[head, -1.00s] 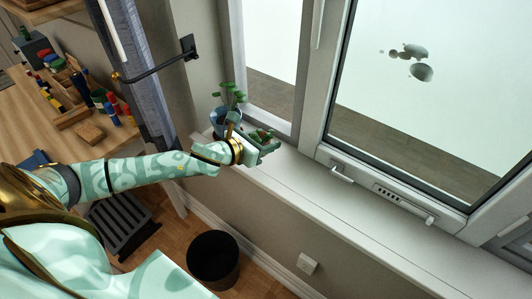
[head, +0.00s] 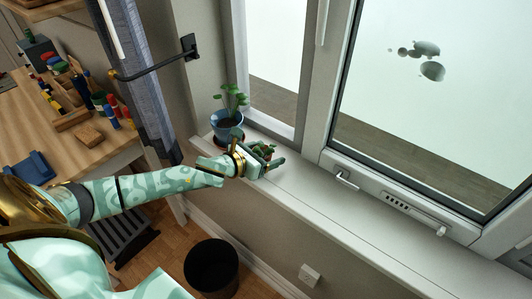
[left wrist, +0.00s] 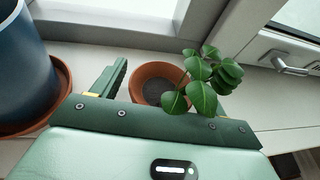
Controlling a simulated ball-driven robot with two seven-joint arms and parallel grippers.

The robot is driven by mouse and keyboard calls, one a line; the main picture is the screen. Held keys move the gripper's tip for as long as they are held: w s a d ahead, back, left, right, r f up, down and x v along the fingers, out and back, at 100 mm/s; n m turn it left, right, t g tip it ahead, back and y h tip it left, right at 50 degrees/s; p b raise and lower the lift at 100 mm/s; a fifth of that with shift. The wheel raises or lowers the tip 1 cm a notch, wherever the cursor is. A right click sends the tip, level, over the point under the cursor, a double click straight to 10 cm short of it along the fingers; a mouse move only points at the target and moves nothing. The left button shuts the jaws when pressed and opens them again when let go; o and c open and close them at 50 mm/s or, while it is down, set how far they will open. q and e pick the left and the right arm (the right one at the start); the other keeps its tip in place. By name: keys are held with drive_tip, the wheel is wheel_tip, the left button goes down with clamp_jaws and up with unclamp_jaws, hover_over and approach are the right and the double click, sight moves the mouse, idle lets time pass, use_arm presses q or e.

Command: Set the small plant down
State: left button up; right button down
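The small plant (head: 264,149), with round green leaves, is at my left gripper (head: 262,160) over the white windowsill. In the left wrist view its terracotta pot (left wrist: 158,82) is upright between the fingers of my left gripper (left wrist: 165,85), and its leaves (left wrist: 210,80) lean right. The left finger stands slightly apart from the pot rim; the leaves mostly hide the right finger. The fingers look spread wider than the pot. The pot's base is hidden, but it appears to be at sill level. My right gripper is not in view.
A larger plant in a blue pot (head: 226,128) on a terracotta saucer (left wrist: 62,98) stands close to the left. The window frame is behind. The windowsill (head: 340,205) is clear to the right. A black bin (head: 212,267) is on the floor below.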

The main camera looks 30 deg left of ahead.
use_arm(q)
drive_tip(key=shift+r, duration=0.1)
drive_tip(key=shift+r, duration=0.25)
drive_tip(key=p+v, duration=0.4)
drive_tip(key=v, duration=0.8)
drive_tip(key=s+a+f+n+g+y, duration=0.1)
drive_tip(key=s+a+f+n+y, duration=0.15)
drive_tip(key=f+n, duration=0.35)
drive_tip(key=s+a+f+n+g+y, duration=0.1)
drive_tip(key=s+a+f+n, duration=0.2)
drive_tip(key=f, duration=0.5)
drive_tip(key=s+f+n+g+y, duration=0.1)
drive_tip(key=s+f+n+g, duration=0.4)
drive_tip(key=s+f+n, duration=0.9)
drive_tip(key=s+d+f+n+g, duration=0.2)
drive_tip(key=s+d+f+n, duration=0.2)
drive_tip(key=s, duration=0.4)
drive_tip(key=s+d+f+n+g+h, duration=0.1)
drive_tip(key=s+d+f+n, duration=0.3)
drive_tip(key=s, duration=0.4)
drive_tip(key=s+d+f+n+g, duration=0.3)
drive_tip(key=s+d+f, duration=0.3)
drive_tip(key=s, duration=0.3)
drive_tip(key=shift+d+f+n, duration=0.15)
drive_tip(key=shift+d+n, duration=0.35)
drive_tip(key=shift+d, duration=0.35)
drive_tip(key=shift+s, duration=0.1)
